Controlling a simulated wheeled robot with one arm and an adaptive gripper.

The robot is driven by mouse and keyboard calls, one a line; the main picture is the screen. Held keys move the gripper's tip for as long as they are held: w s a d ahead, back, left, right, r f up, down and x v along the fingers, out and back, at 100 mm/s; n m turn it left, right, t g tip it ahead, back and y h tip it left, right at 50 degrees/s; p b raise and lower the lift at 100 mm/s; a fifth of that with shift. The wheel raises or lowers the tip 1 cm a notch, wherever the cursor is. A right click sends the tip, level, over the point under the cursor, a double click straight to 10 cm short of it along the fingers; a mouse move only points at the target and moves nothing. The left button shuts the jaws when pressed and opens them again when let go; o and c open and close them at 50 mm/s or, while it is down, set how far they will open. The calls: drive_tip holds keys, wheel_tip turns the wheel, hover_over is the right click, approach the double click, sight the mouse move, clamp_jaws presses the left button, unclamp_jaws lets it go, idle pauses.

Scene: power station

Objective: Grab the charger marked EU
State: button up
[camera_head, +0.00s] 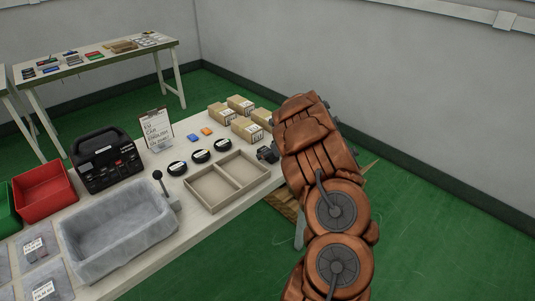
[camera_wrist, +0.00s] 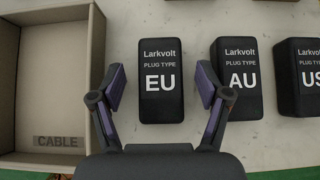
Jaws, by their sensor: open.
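The charger marked EU (camera_wrist: 161,66) is a black block with white print, "Larkvolt PLUG TYPE EU", lying on the pale table in the wrist view. My gripper (camera_wrist: 161,88) is open, with one finger on each side of the EU charger and a gap on both sides. In the head view my arm covers this end of the table; the gripper and the EU charger are hidden there, and only a small dark block (camera_head: 267,154) shows beside the arm.
The AU charger (camera_wrist: 237,78) stands close right of the right finger, with a US charger (camera_wrist: 298,78) beyond it. A tray compartment marked CABLE (camera_wrist: 55,90) is at left. In the head view, the two-part tray (camera_head: 197,207), small cartons (camera_head: 240,105) and a grey basin (camera_head: 120,262) share the table.

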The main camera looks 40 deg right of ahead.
drive_tip(key=shift+w+f, duration=0.2)
drive_tip(key=shift+w, duration=0.05)
drive_tip(key=c, duration=1.4)
drive_tip(key=shift+r, duration=0.1)
